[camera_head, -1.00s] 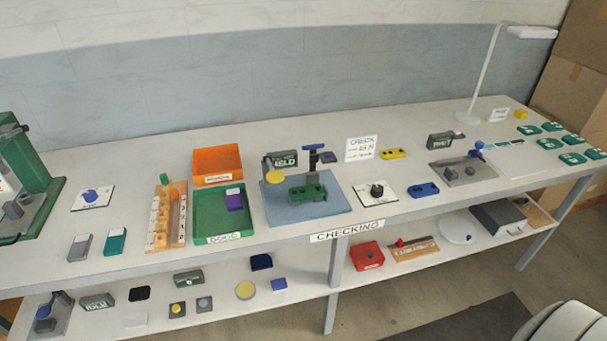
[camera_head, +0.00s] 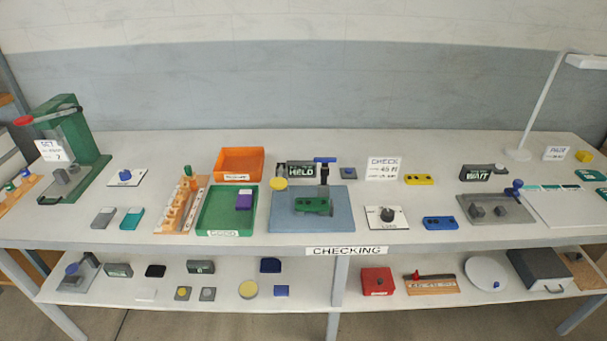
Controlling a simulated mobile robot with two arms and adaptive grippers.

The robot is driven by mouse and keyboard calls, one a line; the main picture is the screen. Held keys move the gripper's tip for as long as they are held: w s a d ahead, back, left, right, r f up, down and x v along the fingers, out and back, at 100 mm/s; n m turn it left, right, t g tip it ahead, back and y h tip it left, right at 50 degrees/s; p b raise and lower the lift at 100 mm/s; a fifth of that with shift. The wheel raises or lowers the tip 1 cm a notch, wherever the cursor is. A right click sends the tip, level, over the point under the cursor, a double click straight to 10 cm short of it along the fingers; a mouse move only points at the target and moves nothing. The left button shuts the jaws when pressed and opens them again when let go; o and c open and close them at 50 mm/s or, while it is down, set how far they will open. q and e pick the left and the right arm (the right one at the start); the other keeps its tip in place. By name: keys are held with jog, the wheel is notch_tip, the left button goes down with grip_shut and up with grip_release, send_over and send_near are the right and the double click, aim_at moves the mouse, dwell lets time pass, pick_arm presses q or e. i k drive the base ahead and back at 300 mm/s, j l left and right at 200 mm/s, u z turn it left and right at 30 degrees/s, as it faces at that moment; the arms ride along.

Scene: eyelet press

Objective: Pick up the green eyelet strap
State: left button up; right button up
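A green strap with dark holes (camera_head: 312,205) lies in the grey fixture on the blue-grey plate (camera_head: 340,218), near the middle of the bench, beside a post with a blue handle (camera_head: 325,161). It looks like the green eyelet strap. A yellow strap (camera_head: 418,179) and a blue strap (camera_head: 440,223) of similar shape lie to its right on the bench top. Neither of my grippers shows in the head view.
A green tray (camera_head: 203,217) and an orange bin (camera_head: 226,169) stand left of the plate. A green press (camera_head: 92,150) is at the far left. A knob on a white card (camera_head: 372,223) sits just right of the plate. A lower shelf (camera_head: 325,296) holds several items.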

aim_at(301, 204)
jog(key=i+l+u, duration=0.15)
jog(key=l+u, duration=0.2)
jog(key=l, duration=0.15)
jog(key=l+u, duration=0.75)
jog(key=l, duration=0.3)
jog(key=i, duration=0.05)
